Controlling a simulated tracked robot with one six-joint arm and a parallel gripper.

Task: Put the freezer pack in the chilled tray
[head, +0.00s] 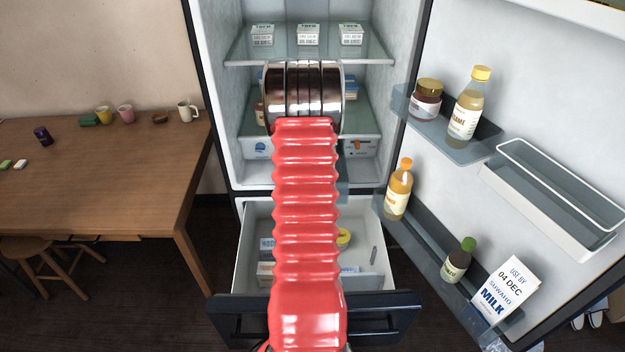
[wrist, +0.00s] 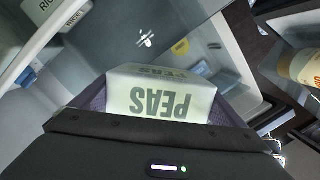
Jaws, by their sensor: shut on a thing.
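My gripper (wrist: 160,100) is shut on a pale pack marked PEAS (wrist: 160,98), the freezer pack. The lettering is upside down in the wrist view, and the pack sits between the dark jaws. In the head view my arm hides the gripper and pack. Inside the fridge, a bin front with a blue mark (head: 257,147) is at the lower left and one with an orange mark (head: 360,147) at the lower right. I cannot tell which is the chilled tray. The wrist view shows a dark panel with a small white mark (wrist: 147,39) beyond the pack.
The freezer drawer (head: 243,245) is pulled out below, with packs inside. The open door (head: 450,50) at right holds jars, bottles and a milk carton (head: 505,290). A white-rimmed door tray (head: 555,195) looks empty. A wooden table (head: 100,170) stands at left.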

